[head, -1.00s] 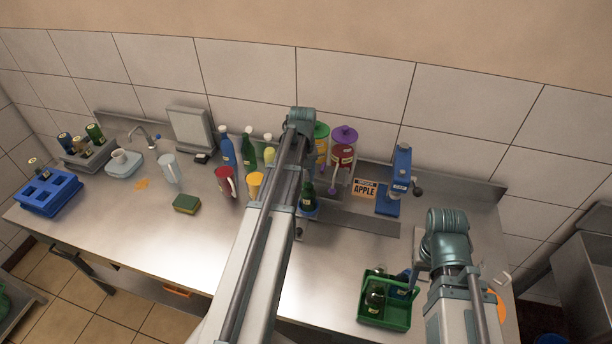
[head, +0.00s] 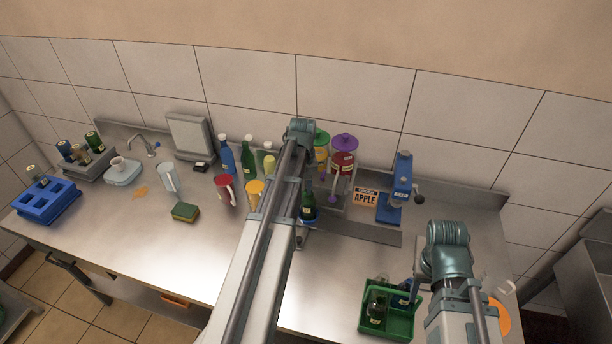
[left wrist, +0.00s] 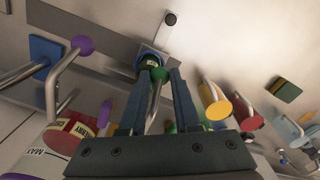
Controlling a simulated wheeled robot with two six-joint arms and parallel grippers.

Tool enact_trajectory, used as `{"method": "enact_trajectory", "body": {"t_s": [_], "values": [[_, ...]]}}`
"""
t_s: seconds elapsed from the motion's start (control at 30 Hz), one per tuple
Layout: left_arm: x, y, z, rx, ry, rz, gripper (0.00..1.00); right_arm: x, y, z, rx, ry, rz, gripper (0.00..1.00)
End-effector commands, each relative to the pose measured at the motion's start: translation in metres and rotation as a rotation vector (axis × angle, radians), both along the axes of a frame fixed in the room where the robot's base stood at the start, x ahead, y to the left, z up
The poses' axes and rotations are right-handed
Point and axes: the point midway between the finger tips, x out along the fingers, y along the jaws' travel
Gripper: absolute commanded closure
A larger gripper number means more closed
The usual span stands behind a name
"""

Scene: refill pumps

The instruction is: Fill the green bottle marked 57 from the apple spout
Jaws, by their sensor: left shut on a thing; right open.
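A dark green bottle (head: 308,206) stands on a small blue base in front of the dispensers; no number on it is readable. My left gripper (left wrist: 157,74) is shut on this bottle, with a finger on each side of it in the left wrist view. In the head view my arm hides the fingers. A silver pipe (left wrist: 153,105) and a green ball (left wrist: 170,124) show between the fingers, close to the bottle; I cannot tell if its mouth is under the pipe. My right gripper (head: 418,280) is open near the green crate, partly hidden.
A purple-lidded red dispenser (head: 343,162) and a green-lidded yellow one (head: 321,150) stand at the back. A blue press (head: 402,180) is to the right. The green crate (head: 388,328) holds bottles.

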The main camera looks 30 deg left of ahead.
Motion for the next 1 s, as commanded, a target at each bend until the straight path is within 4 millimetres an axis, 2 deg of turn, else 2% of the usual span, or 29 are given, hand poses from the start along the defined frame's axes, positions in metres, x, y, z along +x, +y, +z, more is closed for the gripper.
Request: {"method": "enact_trajectory", "body": {"t_s": [1.0], "values": [[0.000,0.000,-0.049,0.000,0.000,0.000,1.00,0.000,0.000,-0.049,0.000,0.000,0.000,0.50]]}}
